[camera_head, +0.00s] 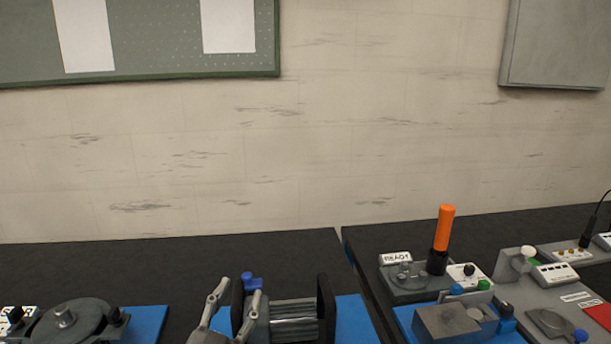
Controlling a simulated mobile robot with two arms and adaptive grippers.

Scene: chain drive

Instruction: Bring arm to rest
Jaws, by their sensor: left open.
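My left gripper (238,296) is at the bottom edge, with two grey fingers pointing up and spread apart. It is open, and I see nothing held between the fingers. It overlaps the left side of a fixture with black upright plates (327,308) and grey horizontal rods (293,309) on a blue base. A blue knob (251,282) shows close behind the fingers; I cannot tell whether they touch it. The rest of the left arm is below the frame. My right gripper is not in view.
A dark round device (68,320) on a blue base sits at the bottom left. On the right table stand an orange-handled lever (443,230), a grey block (447,321) and several small control boxes. The dark table (180,265) behind the gripper is clear up to the wall.

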